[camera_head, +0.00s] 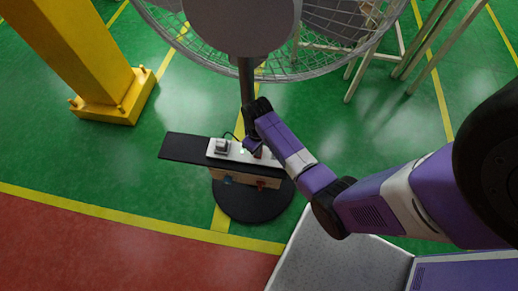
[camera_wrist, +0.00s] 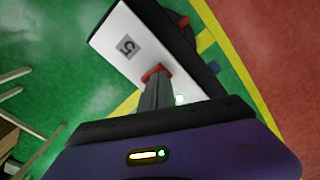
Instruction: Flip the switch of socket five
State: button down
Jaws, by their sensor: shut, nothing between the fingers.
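The white socket strip (camera_head: 232,149) lies on a dark board in the head view, partly hidden by my gripper (camera_head: 255,150). In the wrist view the white strip (camera_wrist: 112,35) carries a grey label with the number 5 (camera_wrist: 127,48), turned sideways. A red switch (camera_wrist: 153,71) sits on the strip a little below the label. My gripper (camera_wrist: 156,82) is shut and empty, its fingertips right at the red switch and covering part of it. I cannot tell whether they touch it.
The dark board (camera_head: 183,147) sticks out left of the strip, above a round black base (camera_head: 252,207). A grey plug (camera_head: 221,146) stands in the strip's left end. A large caged fan (camera_head: 245,40) stands over it. A yellow post (camera_head: 85,60) is at left; green floor lies between.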

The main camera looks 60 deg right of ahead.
jog(key=shift+f+b, duration=0.3)
jog(key=shift+f, duration=0.15)
jog(key=shift+r, duration=0.15)
notch_tip(320, 180, up, 7)
jog(key=p, duration=0.7)
dwell(0.4)
jog(key=shift+s+a+f, duration=0.1)
jog(key=shift+f, duration=0.1)
